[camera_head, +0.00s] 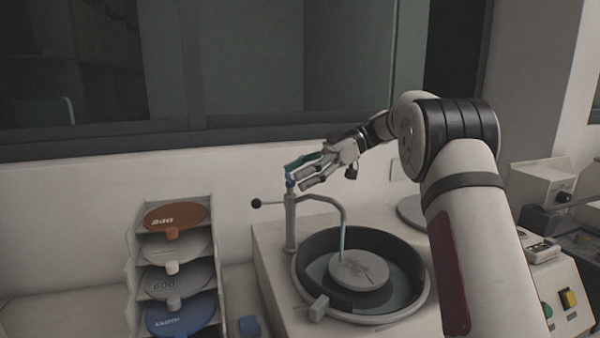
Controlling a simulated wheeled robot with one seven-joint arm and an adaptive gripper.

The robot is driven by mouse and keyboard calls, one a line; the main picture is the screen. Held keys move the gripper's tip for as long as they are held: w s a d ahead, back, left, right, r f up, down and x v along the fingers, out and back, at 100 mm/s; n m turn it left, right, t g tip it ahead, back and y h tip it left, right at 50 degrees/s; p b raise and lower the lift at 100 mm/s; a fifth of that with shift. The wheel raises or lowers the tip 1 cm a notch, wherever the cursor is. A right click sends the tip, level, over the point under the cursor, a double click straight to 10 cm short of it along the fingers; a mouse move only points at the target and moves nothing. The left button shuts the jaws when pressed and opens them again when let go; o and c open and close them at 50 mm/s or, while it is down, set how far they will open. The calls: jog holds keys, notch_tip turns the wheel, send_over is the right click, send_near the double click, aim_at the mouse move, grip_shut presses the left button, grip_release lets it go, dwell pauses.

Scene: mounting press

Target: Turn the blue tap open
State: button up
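The blue tap (290,182) sits on top of a grey upright post at the back left rim of the round basin. A teal, lever-like piece (299,162) shows just above it, against the upper finger of my gripper; I cannot tell for sure whether it belongs to the tap. My gripper (303,172) reaches in from the right at the tap's height, its fingers spread apart. The fingertips are right beside the tap and overlap it in the picture; contact cannot be told. A bent spout (327,202) runs from the post over the basin, with a pale bluish strip below its end.
The black-walled basin (313,248) holds a grey disc (358,270). A black ball-ended rod (257,203) sticks out left of the post. A rack (134,262) of coloured discs stands at the left. A control box with buttons (568,299) is at the right. A wall is close behind.

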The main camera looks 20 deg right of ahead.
jog(key=v, duration=0.7)
jog(key=shift+d, duration=0.3)
dwell(0.3)
